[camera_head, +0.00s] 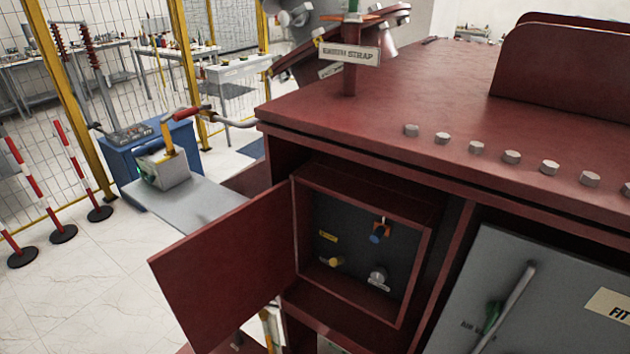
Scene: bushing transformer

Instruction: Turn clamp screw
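I cannot tell for sure which part is the clamp screw. A dark red post (350,78) with an "EARTH STRAP" label (349,54) stands on the cabinet top, and a green piece (353,7) shows above it, cut by the top edge. Below, an open compartment holds a dark panel (345,237) with a blue and orange fitting (379,232), a brass-coloured fitting (331,261) and a grey knob-like fitting (378,278). Neither of my grippers shows in the head view.
The dark red cabinet (440,85) fills the right, with several grey bolt heads (512,157) along its top edge. Its red door (225,265) hangs open to the left. A grey panel (550,300) with a handle is at lower right. Striped posts (75,160) stand at left on tiled floor.

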